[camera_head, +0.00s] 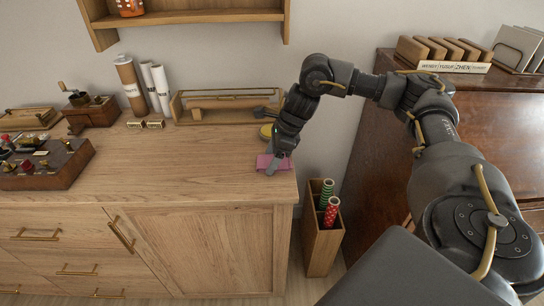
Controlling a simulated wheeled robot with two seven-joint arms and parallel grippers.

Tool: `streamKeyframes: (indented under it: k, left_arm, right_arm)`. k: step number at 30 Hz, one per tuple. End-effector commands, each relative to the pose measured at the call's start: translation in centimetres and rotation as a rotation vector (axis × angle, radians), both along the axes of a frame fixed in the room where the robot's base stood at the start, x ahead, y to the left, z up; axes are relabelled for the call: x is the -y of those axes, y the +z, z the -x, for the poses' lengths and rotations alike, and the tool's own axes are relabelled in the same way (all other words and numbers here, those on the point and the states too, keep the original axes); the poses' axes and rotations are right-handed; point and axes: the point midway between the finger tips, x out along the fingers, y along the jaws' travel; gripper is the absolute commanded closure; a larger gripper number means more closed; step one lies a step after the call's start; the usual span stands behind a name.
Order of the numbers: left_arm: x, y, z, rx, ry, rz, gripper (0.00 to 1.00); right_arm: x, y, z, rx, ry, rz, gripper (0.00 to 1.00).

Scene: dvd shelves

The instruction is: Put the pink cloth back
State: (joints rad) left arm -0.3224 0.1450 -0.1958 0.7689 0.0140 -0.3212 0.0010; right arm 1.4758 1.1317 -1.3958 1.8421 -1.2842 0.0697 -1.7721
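The pink cloth (263,161) lies at the right end of the wooden cabinet top (190,175), near its front right corner. My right gripper (272,167) reaches down from the upper right, with its fingers over the cloth and covering part of it. Its fingers overlap in this view, so I cannot tell whether they are open, shut or pinching the cloth. My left gripper does not show.
Behind the cloth are a yellow round item (267,131) and a wooden rack (215,122). Paper rolls (133,87) and a tray of small items (50,172) stand left. A wooden bin (318,245) stands right of the cabinet. The cabinet top's middle is clear.

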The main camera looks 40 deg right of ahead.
Motion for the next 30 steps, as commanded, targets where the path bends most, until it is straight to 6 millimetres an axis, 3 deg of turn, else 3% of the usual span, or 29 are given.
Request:
streamKeyframes:
  k: [3, 14, 18, 22, 24, 30]
  left_arm:
    - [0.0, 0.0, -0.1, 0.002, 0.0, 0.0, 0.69]
    - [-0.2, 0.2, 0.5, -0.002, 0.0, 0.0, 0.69]
    - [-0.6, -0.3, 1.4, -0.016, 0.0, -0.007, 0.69]
    - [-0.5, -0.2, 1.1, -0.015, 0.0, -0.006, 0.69]
    - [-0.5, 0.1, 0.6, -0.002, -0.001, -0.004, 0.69]
    - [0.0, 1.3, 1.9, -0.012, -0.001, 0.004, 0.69]
  right_arm:
    - [0.0, 0.0, 0.0, 0.0, 0.0, 0.0, 0.2]
    - [0.0, 0.5, 0.0, 0.0, 0.001, 0.0, 0.2]
    - [0.6, 2.4, 0.4, 0.005, 0.0, -0.001, 0.2]
    - [1.6, 5.1, 1.1, 0.005, -0.002, -0.001, 0.2]
    - [2.0, 6.7, 1.4, 0.005, -0.002, 0.0, 0.2]
    - [3.1, 10.3, 2.3, 0.004, -0.001, 0.001, 0.2]
